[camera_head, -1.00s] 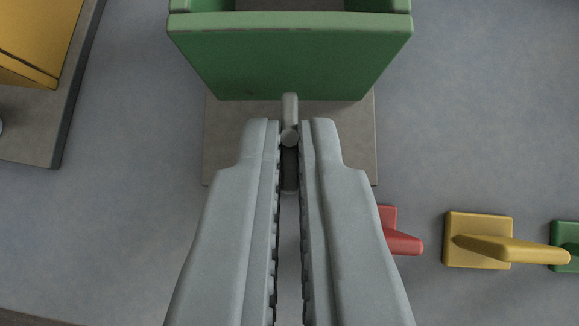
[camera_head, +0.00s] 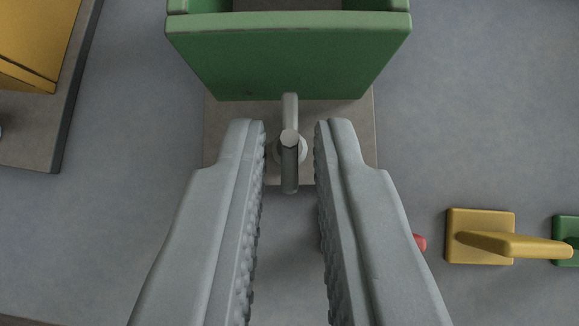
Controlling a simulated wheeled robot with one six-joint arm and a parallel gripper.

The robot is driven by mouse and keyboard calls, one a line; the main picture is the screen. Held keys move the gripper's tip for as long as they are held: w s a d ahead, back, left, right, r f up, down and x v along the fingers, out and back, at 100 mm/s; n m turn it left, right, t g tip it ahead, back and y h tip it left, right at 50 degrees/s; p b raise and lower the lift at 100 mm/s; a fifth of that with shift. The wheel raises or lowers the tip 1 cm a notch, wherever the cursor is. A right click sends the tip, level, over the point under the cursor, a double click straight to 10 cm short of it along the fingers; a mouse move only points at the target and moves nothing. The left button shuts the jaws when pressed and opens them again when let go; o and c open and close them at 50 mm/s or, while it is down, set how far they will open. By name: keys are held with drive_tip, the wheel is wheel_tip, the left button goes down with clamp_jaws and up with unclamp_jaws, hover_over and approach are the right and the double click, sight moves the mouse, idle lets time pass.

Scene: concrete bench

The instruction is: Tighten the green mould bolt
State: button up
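The green mould (camera_head: 290,62) stands on a grey-brown base plate (camera_head: 222,130) at the top centre of the view. Its bolt (camera_head: 290,150), a grey metal piece with a bar-like handle, sits on the plate in front of the mould's near wall. The bar points toward and away from me in the picture. My gripper (camera_head: 290,128) is open, with one finger left and one finger right of the bolt. Clear gaps show between the bolt and both fingers, and the fingers hold nothing.
A yellow mould (camera_head: 28,45) on its own plate stands at the upper left. At the lower right are a yellow handled piece (camera_head: 480,236), a green one (camera_head: 567,235) at the edge, and a red one (camera_head: 420,242) mostly hidden by my right finger. The bench between is clear.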

drive_tip(key=shift+r, duration=0.1)
drive_tip(key=v, duration=1.7)
drive_tip(key=shift+s, duration=0.1)
drive_tip(key=o, duration=0.3)
drive_tip(key=w+r+g, duration=0.4)
drive_tip(key=w, duration=0.3)
drive_tip(key=x, duration=1.1)
drive_tip(key=s+x, duration=0.1)
drive_tip(key=x, duration=0.5)
drive_tip(key=shift+f, duration=0.2)
